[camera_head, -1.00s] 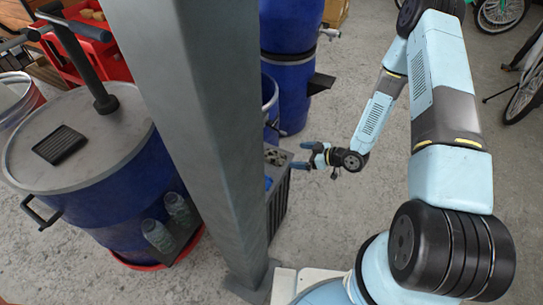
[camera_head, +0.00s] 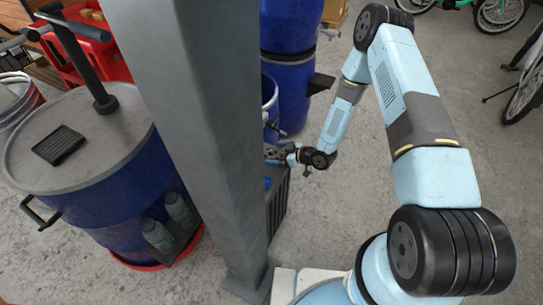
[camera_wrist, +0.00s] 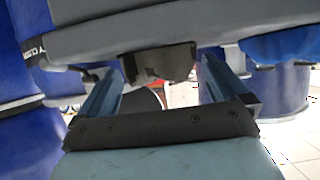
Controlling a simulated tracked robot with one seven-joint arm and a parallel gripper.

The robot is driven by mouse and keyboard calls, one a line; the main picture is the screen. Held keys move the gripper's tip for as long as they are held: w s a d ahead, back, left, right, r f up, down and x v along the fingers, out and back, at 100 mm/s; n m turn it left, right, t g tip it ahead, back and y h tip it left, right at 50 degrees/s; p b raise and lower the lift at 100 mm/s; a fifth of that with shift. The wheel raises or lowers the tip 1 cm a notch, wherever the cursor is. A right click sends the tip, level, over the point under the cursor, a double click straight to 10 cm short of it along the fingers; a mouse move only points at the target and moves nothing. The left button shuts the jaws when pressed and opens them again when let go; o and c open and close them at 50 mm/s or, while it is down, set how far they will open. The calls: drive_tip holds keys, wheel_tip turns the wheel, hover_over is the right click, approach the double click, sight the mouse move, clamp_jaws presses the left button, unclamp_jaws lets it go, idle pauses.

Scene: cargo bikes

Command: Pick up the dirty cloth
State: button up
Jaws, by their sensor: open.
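A dark brownish-grey piece (camera_wrist: 158,63), which looks like the dirty cloth, hangs in the wrist view under a grey surface. I cannot tell its full shape. My gripper (camera_wrist: 163,72) is open, with one finger on each side of this piece and no clear contact. In the head view my gripper (camera_head: 274,155) is at the top of a dark crate (camera_head: 279,203), partly hidden by the grey post. The cloth is not clear in the head view, where my gripper and the post cover that spot.
The grey post (camera_head: 205,130) stands just left of my gripper. Blue barrels (camera_head: 290,95) stand behind the crate, and a large lidded blue barrel (camera_head: 125,200) stands left. A blue item (camera_wrist: 280,47) shows at the right in the wrist view. Floor (camera_head: 360,210) right of the crate is clear.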

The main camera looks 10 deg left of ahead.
drive_tip(key=shift+x, duration=0.75)
drive_tip(key=c, duration=1)
